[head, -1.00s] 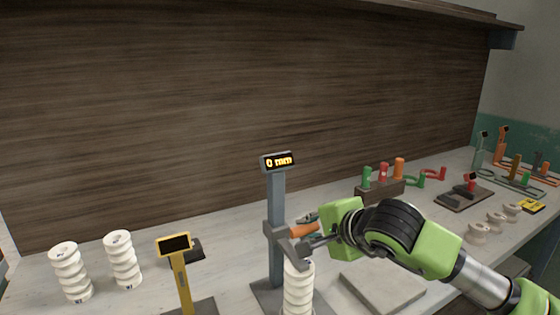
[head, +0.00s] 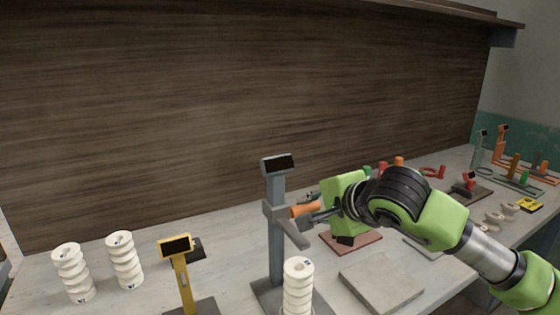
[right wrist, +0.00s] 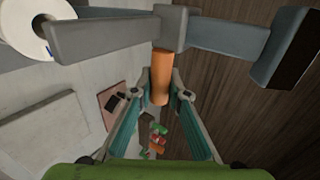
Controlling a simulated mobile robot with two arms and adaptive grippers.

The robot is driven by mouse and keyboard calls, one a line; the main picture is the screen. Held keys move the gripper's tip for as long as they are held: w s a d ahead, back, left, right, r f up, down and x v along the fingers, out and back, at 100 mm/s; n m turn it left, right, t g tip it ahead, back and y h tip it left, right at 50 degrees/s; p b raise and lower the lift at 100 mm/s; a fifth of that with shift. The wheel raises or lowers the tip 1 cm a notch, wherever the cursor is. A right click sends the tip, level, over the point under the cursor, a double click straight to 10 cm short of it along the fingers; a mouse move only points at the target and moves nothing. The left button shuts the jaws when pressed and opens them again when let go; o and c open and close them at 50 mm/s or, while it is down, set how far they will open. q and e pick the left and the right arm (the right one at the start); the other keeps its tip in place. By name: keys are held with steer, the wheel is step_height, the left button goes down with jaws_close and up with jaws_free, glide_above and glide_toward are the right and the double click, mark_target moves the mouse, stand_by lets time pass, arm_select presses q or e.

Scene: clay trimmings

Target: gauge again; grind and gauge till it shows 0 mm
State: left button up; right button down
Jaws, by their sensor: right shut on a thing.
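The grey gauge (head: 276,235) is an upright post with a blank, dark display (head: 278,165) on top. Its sliding arm (head: 292,232) sits up the post, apart from the top of the white ribbed piece (head: 298,290) below it. That piece stands upright on the gauge's foot, and its top shows in the right wrist view (right wrist: 22,22). My right gripper (head: 318,212) is shut on the orange handle (head: 303,211) of the sliding arm. The handle also shows between the fingers in the right wrist view (right wrist: 161,80). My left gripper is out of view.
A yellow gauge (head: 180,275) with a dark display and two ribbed white pieces (head: 72,272) stand at left. A pale slab (head: 382,282) lies right of the grey gauge, with a reddish-brown plate (head: 368,243) behind it. Several small tools and parts fill the right end.

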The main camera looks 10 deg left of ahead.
step_height(320, 180, up, 2)
steer(key=shift+r+p, duration=0.2)
steer(key=shift+p, duration=0.1)
steer(key=shift+r, duration=0.7)
steer(key=c, duration=1.1)
jaws_free()
steer(key=shift+f, duration=0.1)
